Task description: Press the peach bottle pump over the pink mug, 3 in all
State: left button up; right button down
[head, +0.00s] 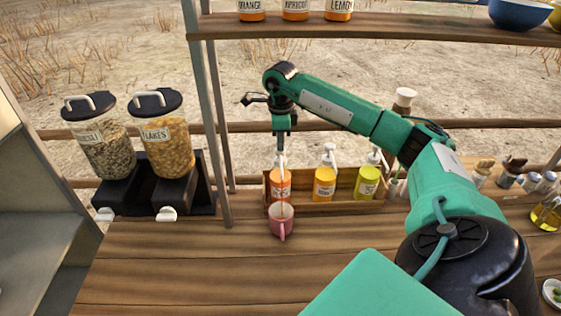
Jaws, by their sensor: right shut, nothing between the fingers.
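The orange bottle (280,188), which I take as the peach one, stands at the left end of a wooden rack; its label is too small to read. Its pump top is partly hidden by my right gripper (281,153). That gripper is shut, points straight down and is right at the pump head; I cannot tell whether it touches. The pink mug (281,228) stands upright on the counter just in front of this bottle, below its pump. A thin pale line shows between pump and mug; I cannot tell if it is spout or liquid. My left gripper is not in view.
An amber pump bottle (324,185) and a yellow-green pump bottle (367,183) share the rack (340,208). A shelf (370,27) hangs above. The counter (190,270) at front left is clear.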

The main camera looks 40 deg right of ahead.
jog(key=shift+f, duration=0.2)
jog(key=shift+r+p, duration=0.95)
jog(key=shift+r, duration=0.5)
jog(key=shift+r, duration=0.1)
notch_tip(320, 180, up, 6)
jog(key=p, duration=0.4)
dwell(0.4)
